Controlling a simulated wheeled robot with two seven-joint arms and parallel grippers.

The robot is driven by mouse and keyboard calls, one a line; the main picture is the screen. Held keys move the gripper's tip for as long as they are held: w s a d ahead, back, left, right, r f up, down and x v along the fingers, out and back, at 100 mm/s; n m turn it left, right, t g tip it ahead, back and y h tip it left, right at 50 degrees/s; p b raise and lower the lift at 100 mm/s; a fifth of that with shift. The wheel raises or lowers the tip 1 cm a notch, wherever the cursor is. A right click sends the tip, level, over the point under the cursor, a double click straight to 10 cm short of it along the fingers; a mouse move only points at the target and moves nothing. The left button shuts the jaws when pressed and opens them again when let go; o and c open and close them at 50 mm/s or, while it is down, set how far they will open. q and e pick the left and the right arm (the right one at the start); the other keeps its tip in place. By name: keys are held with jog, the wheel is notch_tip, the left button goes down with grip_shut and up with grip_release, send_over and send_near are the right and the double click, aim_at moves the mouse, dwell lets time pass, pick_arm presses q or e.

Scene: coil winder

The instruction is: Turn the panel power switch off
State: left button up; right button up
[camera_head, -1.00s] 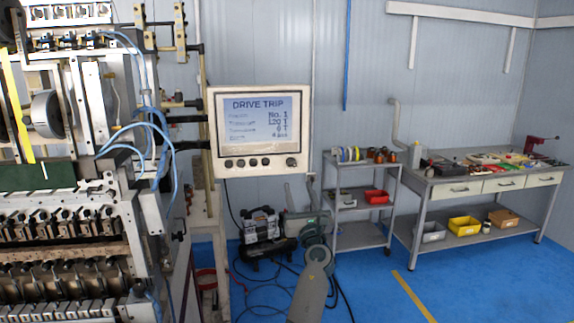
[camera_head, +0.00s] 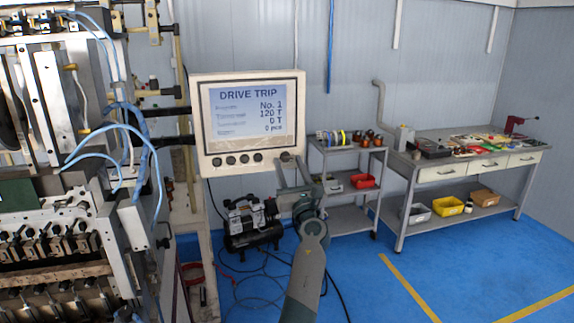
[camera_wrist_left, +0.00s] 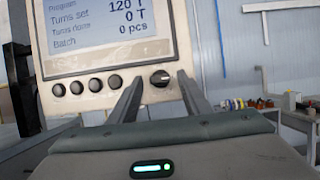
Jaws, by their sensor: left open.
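The control panel (camera_head: 249,120) is a beige box whose lit screen reads "DRIVE TRIP". A row of dark round buttons (camera_head: 230,160) runs below the screen. The panel power switch (camera_wrist_left: 160,78) is a dark rotary knob at the panel's lower right; its setting cannot be told for sure. In the head view the knob (camera_head: 285,156) is just above the fingertips. My left gripper (camera_head: 287,166) is open and empty, pointing at the panel. In the left wrist view its fingers (camera_wrist_left: 159,86) stand on either side of the knob; contact cannot be told. My right gripper is not in view.
The coil winder (camera_head: 60,240) fills the left side. A compressor (camera_head: 252,222) with loose hoses stands on the floor below the panel. A shelf cart (camera_head: 348,183) and a workbench (camera_head: 455,168) stand to the right. The blue floor in front of the bench is clear.

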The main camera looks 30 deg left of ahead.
pick_arm(q)
jog(key=shift+d, duration=0.1)
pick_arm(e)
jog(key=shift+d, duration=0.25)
pick_arm(q)
jog(key=c, duration=1.1)
jog(key=shift+o, duration=0.3)
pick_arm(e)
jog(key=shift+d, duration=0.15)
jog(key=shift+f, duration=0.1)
